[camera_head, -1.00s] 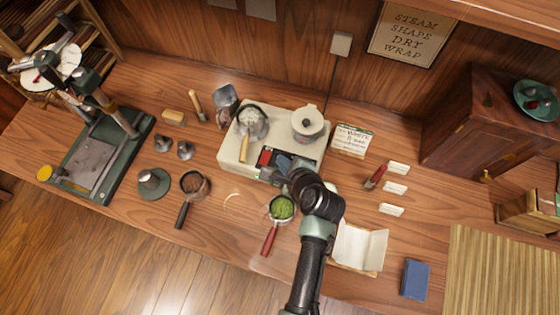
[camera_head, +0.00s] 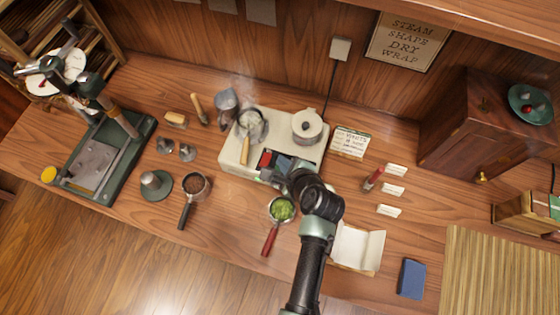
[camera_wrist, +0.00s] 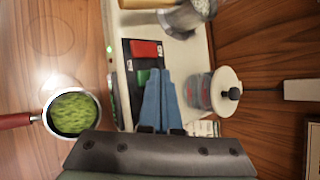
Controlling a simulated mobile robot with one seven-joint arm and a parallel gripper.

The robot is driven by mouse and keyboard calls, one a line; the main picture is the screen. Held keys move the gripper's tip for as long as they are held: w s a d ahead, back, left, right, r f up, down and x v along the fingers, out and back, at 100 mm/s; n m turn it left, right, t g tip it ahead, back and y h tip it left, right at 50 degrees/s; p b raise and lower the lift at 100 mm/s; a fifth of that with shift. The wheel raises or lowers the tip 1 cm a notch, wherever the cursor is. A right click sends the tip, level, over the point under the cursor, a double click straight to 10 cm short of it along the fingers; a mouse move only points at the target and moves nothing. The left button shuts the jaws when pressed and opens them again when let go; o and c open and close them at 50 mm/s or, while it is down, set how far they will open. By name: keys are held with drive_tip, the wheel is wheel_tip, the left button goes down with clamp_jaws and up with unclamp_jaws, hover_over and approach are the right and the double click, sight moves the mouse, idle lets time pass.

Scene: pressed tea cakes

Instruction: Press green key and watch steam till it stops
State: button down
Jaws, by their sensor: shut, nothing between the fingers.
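A cream steamer unit (camera_head: 235,155) sits mid-table with a steel pot (camera_head: 252,126) on its left and a lidded white pot (camera_head: 307,127) on its right. Pale steam (camera_head: 243,92) rises above the steel pot. A dark key panel on the unit's front carries a red key (camera_wrist: 145,50) and a green key (camera_wrist: 142,76). My gripper (camera_wrist: 159,76) is shut and empty, its blue fingertips at the green key and partly covering it. I cannot tell whether they touch it. In the head view my gripper (camera_head: 282,164) is over the panel.
A pan of green leaves (camera_head: 282,209) with a red handle lies close beside my arm. A brown-filled pan (camera_head: 195,185), a dark green press (camera_head: 95,160), an open paper-lined box (camera_head: 358,245) and a blue block (camera_head: 411,279) stand around. A card (camera_head: 349,141) is right of the unit.

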drive_tip(key=shift+r, duration=0.1)
wheel_tip(320, 180, up, 5)
drive_tip(key=p, duration=0.5)
idle(1.1)
